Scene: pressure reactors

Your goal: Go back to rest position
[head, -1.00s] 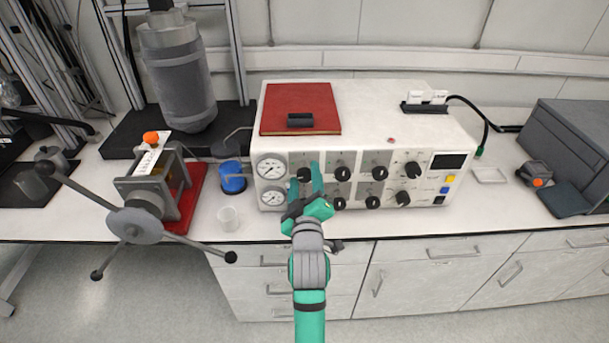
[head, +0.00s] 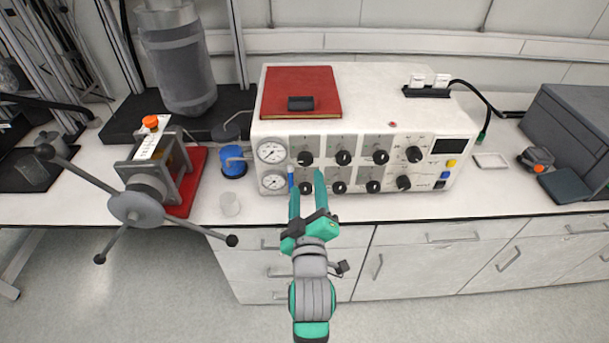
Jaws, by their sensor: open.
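My gripper (head: 306,178) is green with two long parallel fingers. It is open, with a gap between the fingertips and nothing held. It is in front of the left part of the white control box (head: 350,88), over the lower row of black knobs. The fingertips overlap the panel near the lower left knob (head: 305,188), which shows between them. I cannot tell whether they touch the panel. My arm reaches up from the bottom middle of the head view.
A device with a spoked wheel (head: 137,209) sticks out past the bench edge further left. A dark grey machine (head: 580,135) stands at right. The floor before the drawers is clear.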

